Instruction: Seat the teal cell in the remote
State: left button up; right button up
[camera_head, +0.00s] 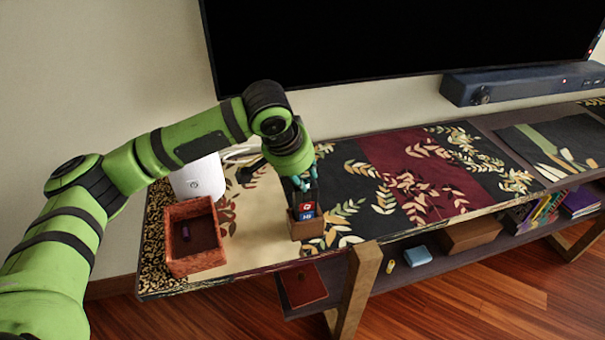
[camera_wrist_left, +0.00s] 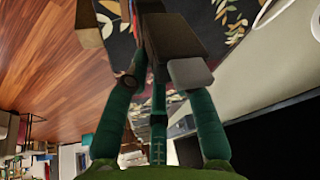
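My left gripper (camera_head: 304,184), with teal-green fingers, points down just above a small brown holder (camera_head: 306,230) at the table's front edge. Red and blue items (camera_head: 307,210) stick up from this holder, beside a dark upright piece. In the left wrist view, the fingers (camera_wrist_left: 158,75) are spread around or beside a dark brown block (camera_wrist_left: 170,35). I cannot tell whether they grip it. I cannot make out a teal cell or clearly identify the remote. A small dark purple cylinder (camera_head: 185,231) is in the reddish-brown tray (camera_head: 197,266). My right gripper is not in view.
A white device (camera_head: 199,178) stands behind the tray. A large screen (camera_head: 400,40) and a soundbar (camera_head: 520,83) are at the back. The patterned tabletop (camera_head: 400,170) is mostly clear to the right. The lower shelf holds a light blue block (camera_head: 417,256), a brown box and books.

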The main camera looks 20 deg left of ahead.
pick_arm(q)
jog(key=shift+s+r, duration=0.1)
jog(key=shift+r, duration=0.25)
jog(key=v, duration=1.1)
jog(key=shift+r+p, duration=0.2)
jog(key=shift+p, duration=0.1)
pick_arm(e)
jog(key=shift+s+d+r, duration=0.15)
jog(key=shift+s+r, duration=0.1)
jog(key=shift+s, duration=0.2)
pick_arm(q)
jog(key=shift+s+a, duration=0.1)
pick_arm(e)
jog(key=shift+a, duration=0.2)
